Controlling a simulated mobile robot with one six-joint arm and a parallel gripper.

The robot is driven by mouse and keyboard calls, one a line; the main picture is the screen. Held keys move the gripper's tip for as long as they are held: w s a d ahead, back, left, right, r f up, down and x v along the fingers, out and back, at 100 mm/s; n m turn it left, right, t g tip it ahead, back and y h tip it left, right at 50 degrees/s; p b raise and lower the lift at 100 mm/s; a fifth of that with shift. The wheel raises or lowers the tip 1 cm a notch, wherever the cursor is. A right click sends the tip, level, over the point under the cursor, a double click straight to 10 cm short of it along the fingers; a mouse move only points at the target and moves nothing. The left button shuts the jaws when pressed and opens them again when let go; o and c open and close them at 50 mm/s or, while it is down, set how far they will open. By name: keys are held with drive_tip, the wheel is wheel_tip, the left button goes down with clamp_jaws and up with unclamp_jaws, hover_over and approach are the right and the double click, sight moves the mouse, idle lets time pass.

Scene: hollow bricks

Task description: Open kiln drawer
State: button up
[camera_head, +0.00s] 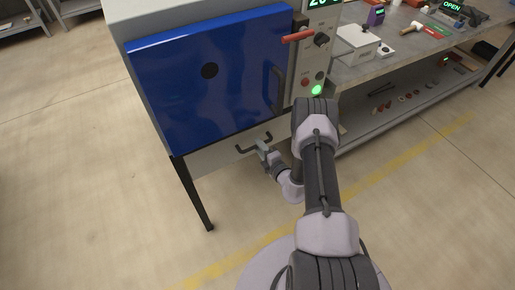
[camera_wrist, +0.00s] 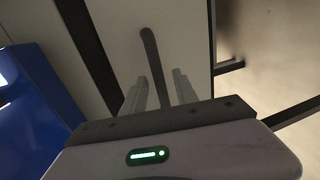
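The kiln (camera_head: 140,12) is a pale box with a blue door. Below the door is its pale drawer front (camera_head: 215,158), which looks flush with the frame. The drawer's dark bar handle (camera_head: 243,149) is partly covered by my gripper (camera_head: 262,147) in the head view. In the wrist view the handle (camera_wrist: 149,42) runs between the two pale fingers of my gripper (camera_wrist: 160,75). The fingers are apart, with a gap visible on each side of the handle. I cannot tell whether either finger touches it. The drawer front (camera_wrist: 190,40) fills the middle of the wrist view.
The blue door (camera_head: 210,80) is shut and has its own dark handle. A control panel (camera_head: 310,70) with a red lever and green light stands right of it. A workbench (camera_head: 400,60) with tools adjoins on the right. A kiln leg (camera_head: 195,195) stands left; open floor lies in front.

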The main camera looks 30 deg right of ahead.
drive_tip(key=shift+x, duration=0.85)
clamp_jaws()
idle(0.8)
